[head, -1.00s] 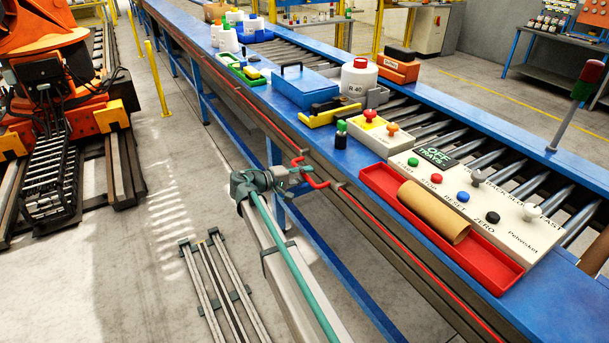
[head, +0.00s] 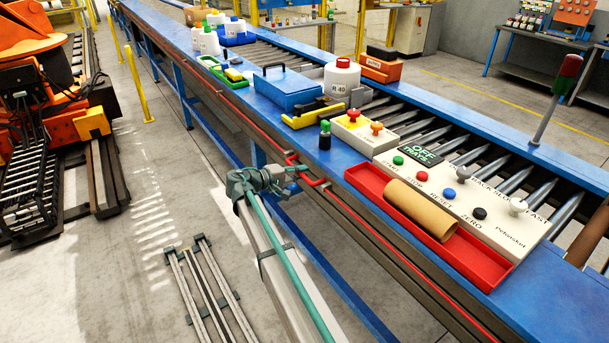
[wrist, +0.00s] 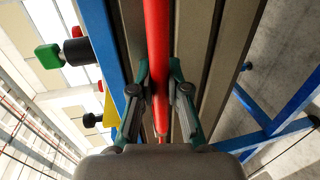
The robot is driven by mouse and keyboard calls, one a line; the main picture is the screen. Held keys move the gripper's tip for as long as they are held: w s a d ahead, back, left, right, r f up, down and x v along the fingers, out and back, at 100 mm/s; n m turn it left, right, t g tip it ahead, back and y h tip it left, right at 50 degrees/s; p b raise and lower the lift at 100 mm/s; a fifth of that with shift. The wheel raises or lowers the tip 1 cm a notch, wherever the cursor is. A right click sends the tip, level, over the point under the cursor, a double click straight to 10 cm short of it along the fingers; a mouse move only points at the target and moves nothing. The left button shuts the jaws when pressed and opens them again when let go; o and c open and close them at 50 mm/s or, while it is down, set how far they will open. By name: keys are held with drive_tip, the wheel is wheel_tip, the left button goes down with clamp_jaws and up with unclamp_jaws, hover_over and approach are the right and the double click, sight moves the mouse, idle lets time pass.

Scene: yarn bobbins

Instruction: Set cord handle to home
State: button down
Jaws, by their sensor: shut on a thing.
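The red cord handle (head: 316,182) shows as a bent red piece on the red cord along the near side of the blue conveyor. My gripper (head: 291,177) is beside it, at the conveyor's side, and its fingertips are partly hard to make out there. In the wrist view a straight red bar (wrist: 158,45) runs upright through the picture between the two fingers of my gripper (wrist: 159,95). The fingers are closed in on either side of the bar.
A red tray (head: 360,178) with a brown cardboard tube (head: 420,208) lies on the conveyor's near edge, beside a button panel (head: 500,225).

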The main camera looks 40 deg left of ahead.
drive_tip(key=c, duration=1.1)
unclamp_jaws()
drive_tip(key=shift+w+d, duration=0.1)
drive_tip(key=shift+w, duration=0.2)
drive_tip(key=shift+c, duration=0.2)
drive_tip(key=shift+s, duration=0.1)
drive_tip(key=v, duration=1.2)
drive_tip(key=shift+f, duration=0.1)
